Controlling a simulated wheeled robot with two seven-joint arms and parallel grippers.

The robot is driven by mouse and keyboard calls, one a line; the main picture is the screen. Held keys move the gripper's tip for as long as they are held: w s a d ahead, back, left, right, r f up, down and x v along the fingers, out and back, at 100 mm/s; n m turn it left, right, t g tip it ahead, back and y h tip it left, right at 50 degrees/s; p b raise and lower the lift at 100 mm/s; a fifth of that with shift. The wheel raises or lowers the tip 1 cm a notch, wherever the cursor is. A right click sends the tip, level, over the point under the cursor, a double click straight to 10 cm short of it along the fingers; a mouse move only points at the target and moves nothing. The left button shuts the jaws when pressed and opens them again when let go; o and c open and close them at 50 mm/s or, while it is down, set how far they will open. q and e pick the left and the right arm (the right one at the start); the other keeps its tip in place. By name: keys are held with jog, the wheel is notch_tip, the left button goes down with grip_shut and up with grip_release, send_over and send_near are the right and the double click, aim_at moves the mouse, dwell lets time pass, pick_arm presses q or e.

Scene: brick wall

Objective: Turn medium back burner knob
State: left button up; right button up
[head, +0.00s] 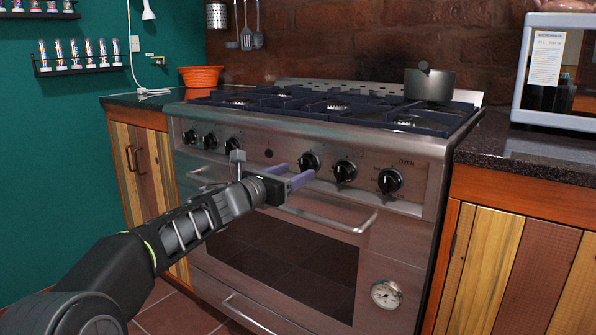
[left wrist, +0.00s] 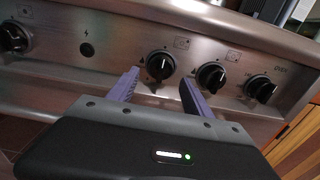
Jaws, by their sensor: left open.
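The stove's front panel carries a row of black knobs. Right of the round spark button, the first knob (head: 308,162) also shows in the left wrist view (left wrist: 160,64). A second knob (head: 345,171) and the oven knob (head: 390,180) follow to its right. Which knob is the medium back burner's cannot be read from the small icons. My left gripper (head: 298,173) is open and empty, just in front of the panel. In the left wrist view its purple fingers point toward the first knob, which appears between the fingertips; contact is not clear. My right gripper is not in view.
Several knobs (head: 210,141) sit on the panel's left part. The oven door handle (head: 325,217) runs below the gripper. A pot (head: 430,84) stands on the right back grates. A microwave (head: 556,75) stands on the right counter, an orange bowl (head: 200,77) on the left.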

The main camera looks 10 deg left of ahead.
pick_arm(q)
jog(key=v, duration=0.5)
jog(key=shift+s, duration=0.2)
